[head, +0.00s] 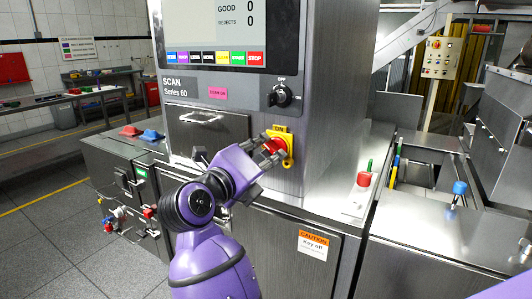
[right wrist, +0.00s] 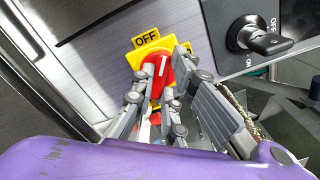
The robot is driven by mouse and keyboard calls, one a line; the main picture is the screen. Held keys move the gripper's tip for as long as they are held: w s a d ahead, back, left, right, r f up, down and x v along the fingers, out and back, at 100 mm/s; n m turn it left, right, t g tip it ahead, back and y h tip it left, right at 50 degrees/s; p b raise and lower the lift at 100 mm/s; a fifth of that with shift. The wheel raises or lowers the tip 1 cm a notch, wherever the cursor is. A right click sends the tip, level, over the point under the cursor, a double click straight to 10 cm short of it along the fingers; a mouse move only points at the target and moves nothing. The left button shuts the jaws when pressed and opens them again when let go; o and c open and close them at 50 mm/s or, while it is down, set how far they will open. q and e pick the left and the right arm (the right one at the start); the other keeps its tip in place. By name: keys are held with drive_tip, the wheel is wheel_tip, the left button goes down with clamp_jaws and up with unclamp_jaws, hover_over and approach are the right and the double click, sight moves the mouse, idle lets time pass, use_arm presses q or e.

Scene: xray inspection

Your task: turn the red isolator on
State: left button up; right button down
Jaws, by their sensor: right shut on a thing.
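The red isolator (head: 274,146) is a red rotary handle on a yellow plate (head: 286,137), on the steel front of the scan machine. In the right wrist view the red handle (right wrist: 161,76) has a white mark near its top, with an OFF label (right wrist: 146,38) above the yellow plate. My right gripper (head: 270,150) reaches it from the left and front. Its fingers are shut on the red handle, one on each side, and hide part of it. The lower part of the plate is mostly hidden by the fingers. My left gripper is not in view.
A black key switch (head: 282,96) sits above the isolator; it also shows in the right wrist view (right wrist: 257,36). A drawer handle (head: 201,117) is to the left. A steel ledge with a red knob (head: 363,179) and a blue knob (head: 460,187) lies to the right.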

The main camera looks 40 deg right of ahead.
drive_tip(key=shift+m, duration=0.3)
drive_tip(key=m+b, duration=0.1)
drive_tip(key=m, duration=0.3)
drive_tip(key=shift+m, duration=0.3)
drive_tip(key=m+b, duration=0.1)
drive_tip(key=m, duration=0.2)
drive_tip(key=shift+s, duration=0.1)
drive_tip(key=shift+r+m+b, duration=0.1)
drive_tip(key=shift+m+b, duration=0.45)
drive_tip(key=shift+m, duration=0.75)
drive_tip(key=c, duration=1.8)
unclamp_jaws()
drive_tip(key=shift+o, duration=0.2)
drive_tip(key=shift+s, duration=0.1)
drive_tip(key=v, duration=1.2)
